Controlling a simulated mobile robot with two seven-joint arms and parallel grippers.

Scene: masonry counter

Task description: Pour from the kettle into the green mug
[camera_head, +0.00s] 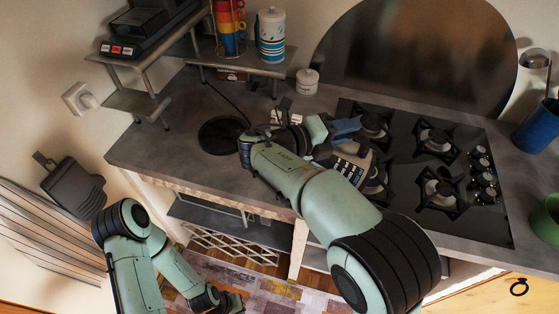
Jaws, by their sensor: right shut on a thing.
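The kettle (352,169) shows as a grey and dark body, partly hidden by my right arm, at the left side of the hob. My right gripper (327,132) is shut on it, though the fingers and the grip are hard to make out. I cannot tell clearly how far the kettle is tilted or whether it touches the hob. A green mug (546,219) is at the right edge of the view, cut off by the frame, well to the right of the kettle. My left gripper (232,301) is low at the bottom edge, away from both; its jaws are unclear.
A black round base (221,135) lies on the grey counter (160,142). The black hob (405,170) has several burners and knobs. A white jar (307,81) stands behind. A shelf holds stacked coloured mugs (229,28) and a striped canister (271,38). A blue utensil pot (537,126) is at right.

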